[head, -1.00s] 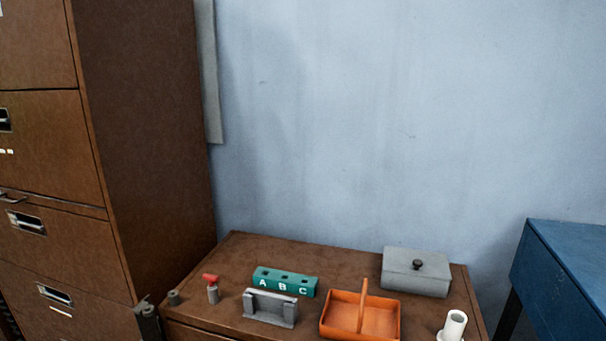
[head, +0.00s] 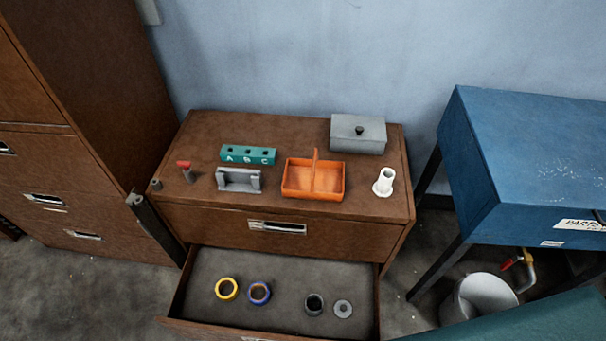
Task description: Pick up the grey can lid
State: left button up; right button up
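The grey can lid (head: 343,309) appears to be the small flat grey disc with a darker centre, lying in the open lower drawer at its right. A dark grey open can (head: 314,304) sits just left of it, apart from it by a small gap. Neither of my grippers is in the head view.
The open drawer (head: 205,270) also holds a yellow ring (head: 227,288) and a blue ring (head: 260,293). On the cabinet top stand a green ABC block (head: 248,155), an orange tray (head: 330,189), a grey box (head: 358,142) and a white holder (head: 384,182). A blue table (head: 520,150) stands right.

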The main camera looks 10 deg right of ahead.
aim_at(343, 309)
jog(key=k+j, duration=0.15)
jog(key=k, duration=0.3)
jog(key=k+j, duration=0.15)
jog(key=k, duration=0.25)
jog(key=k+j, duration=0.2)
jog(key=k, duration=0.25)
jog(key=k+j, duration=0.15)
jog(key=k, duration=0.25)
